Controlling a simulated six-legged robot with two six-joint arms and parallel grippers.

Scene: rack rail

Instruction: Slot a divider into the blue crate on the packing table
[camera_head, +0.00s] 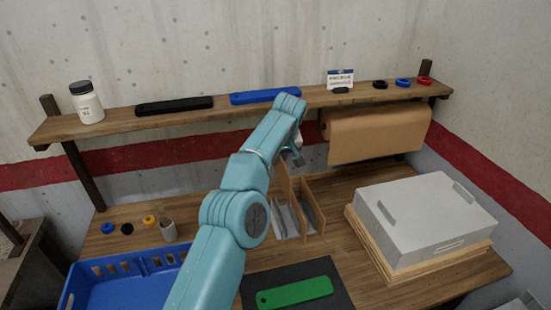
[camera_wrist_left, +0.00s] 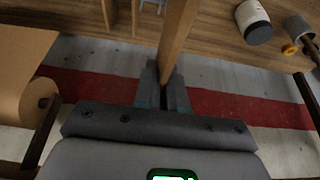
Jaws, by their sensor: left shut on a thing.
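The blue crate (camera_head: 130,277) stands at the front left of the packing table, cut off by the picture's bottom edge and partly hidden by my left arm. My left gripper (camera_head: 294,157) is over the grey divider stand (camera_head: 290,220), mostly hidden behind its own arm. In the left wrist view, its fingers (camera_wrist_left: 164,88) are shut on a thin tan wooden divider (camera_wrist_left: 178,35), seen edge-on. Upright tan panels (camera_head: 313,206) show at the stand. I cannot tell whether the held divider is clear of it. My right gripper is not in view.
A grey lidded case (camera_head: 428,217) sits on wooden boards at the right. A green tool (camera_head: 295,292) lies on a dark mat in front. A small cup (camera_head: 168,230) stands behind the crate. A shelf (camera_head: 215,110) and a brown paper roll (camera_head: 375,132) are at the back.

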